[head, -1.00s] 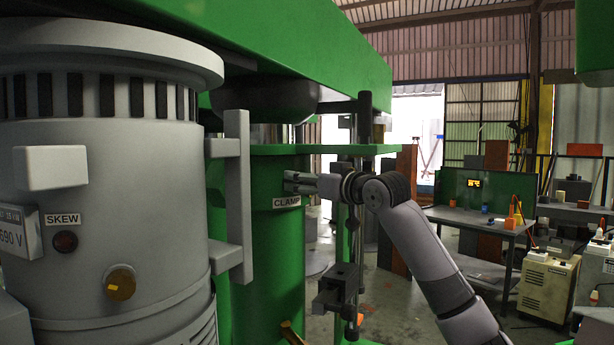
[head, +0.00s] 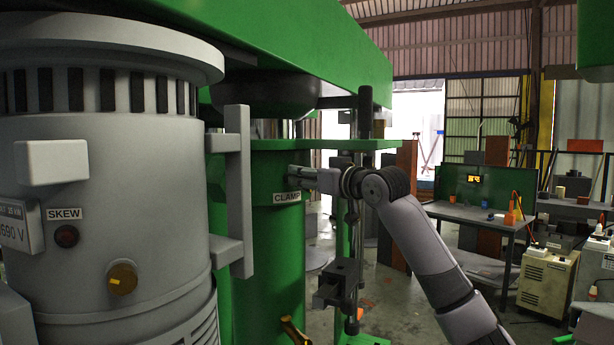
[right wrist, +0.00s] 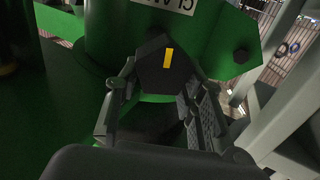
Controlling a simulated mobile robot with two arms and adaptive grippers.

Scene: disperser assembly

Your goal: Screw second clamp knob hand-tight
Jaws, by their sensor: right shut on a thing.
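The clamp knob (right wrist: 165,68) is a dark, many-sided knob with a yellow stripe on its face, seen in the right wrist view. It sits at the green column, beside the CLAMP label, which shows upside down there. My right gripper (right wrist: 157,82) is shut on the knob, with one finger on each side of it. In the head view my right gripper (head: 304,178) reaches the green column (head: 275,250) from the right, just above the CLAMP label (head: 287,197). The knob is hidden there by the fingers. My left gripper is not in view.
A large grey motor housing (head: 110,190) marked SKEW fills the left. A green beam (head: 300,40) crosses above. A grey bracket (head: 237,190) stands left of the gripper, and a dark block on a rod (head: 340,280) hangs below it. A workbench (head: 480,220) is farther back.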

